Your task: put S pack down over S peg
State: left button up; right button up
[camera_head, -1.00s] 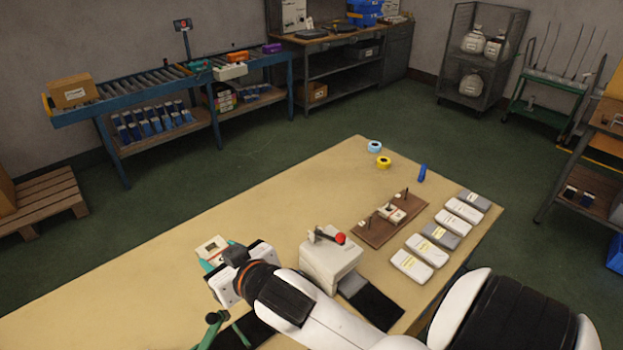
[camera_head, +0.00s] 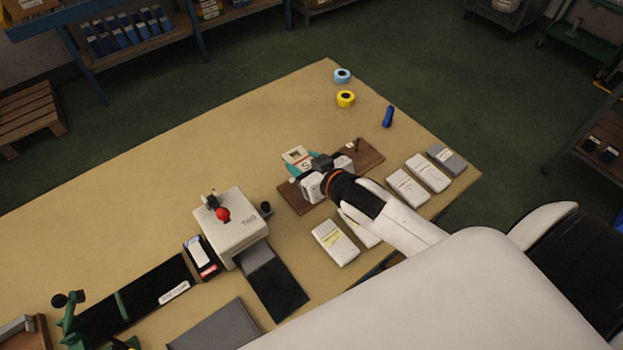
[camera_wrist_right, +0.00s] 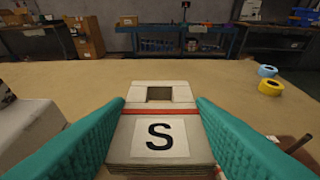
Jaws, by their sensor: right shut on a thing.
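My right gripper (camera_head: 304,166) is over the left part of the brown peg board (camera_head: 367,156). It is shut on the S pack (camera_wrist_right: 158,137), a cream pack with a red band and a large black S, held between its teal fingers. The S pack also shows in the head view (camera_head: 297,155), with a square hole near its upper end. One dark peg (camera_head: 357,146) stands at the board's right end. The S peg cannot be made out; the gripper and pack cover that side of the board. I cannot tell whether the pack touches a peg. My left gripper is not in view.
Several white and grey packs (camera_head: 427,172) lie along the table's right side. A white machine with a red knob (camera_head: 225,231) stands left of the board. A yellow tape roll (camera_head: 345,98), a blue roll (camera_head: 342,75) and a blue object (camera_head: 388,117) lie behind the board.

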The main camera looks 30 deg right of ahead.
notch_tip(320, 180, down, 6)
jog(key=shift+s+f, duration=0.1)
jog(key=shift+d+f, duration=0.1)
jog(key=shift+f, duration=2.2)
jog(key=shift+f, duration=0.1)
jog(key=o, duration=1)
jog(key=shift+o, duration=0.2)
jog(key=b+v, duration=0.1)
jog(key=v, duration=1.1)
